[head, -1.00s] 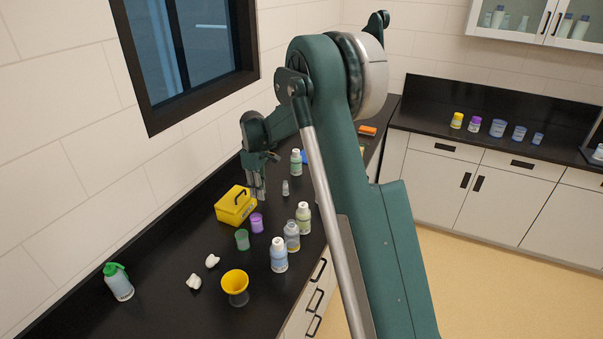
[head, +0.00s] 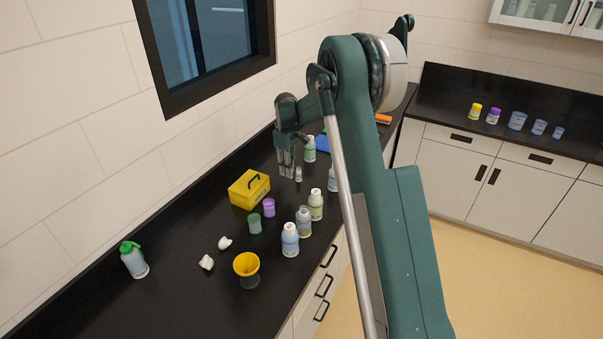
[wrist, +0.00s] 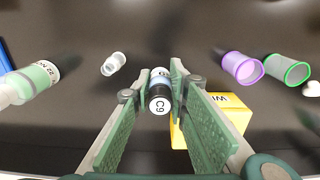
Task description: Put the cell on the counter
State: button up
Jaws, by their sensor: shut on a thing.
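The cell (wrist: 160,92) is a small cylinder with a dark, light-blue and white body; its near end is marked C9. In the wrist view it sits between the fingertips of my gripper (head: 287,165), which is shut on it. In the head view I cannot make out the cell at the fingers. My gripper points down over the black counter (head: 120,310) along the window wall, right of the yellow box (head: 249,189). The cell's height above the counter is hard to judge.
A small clear vial (head: 298,174) stands close by my gripper. A purple cup (head: 269,207), a green cup (head: 254,224), several bottles and a yellow funnel (head: 246,266) stand nearer. A white-capped green bottle (head: 310,149) stands behind. The counter's near left is mostly bare.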

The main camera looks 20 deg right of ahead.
send_over(289, 192)
jog(key=shift+w+f, duration=0.1)
jog(key=shift+f, duration=2.65)
jog(key=shift+f, duration=1.9)
jog(key=shift+f, duration=0.2)
jog(key=o, duration=0.9)
jog(key=shift+r, duration=0.2)
notch_tip(289, 192, up, 12)
jog(key=shift+r, duration=0.1)
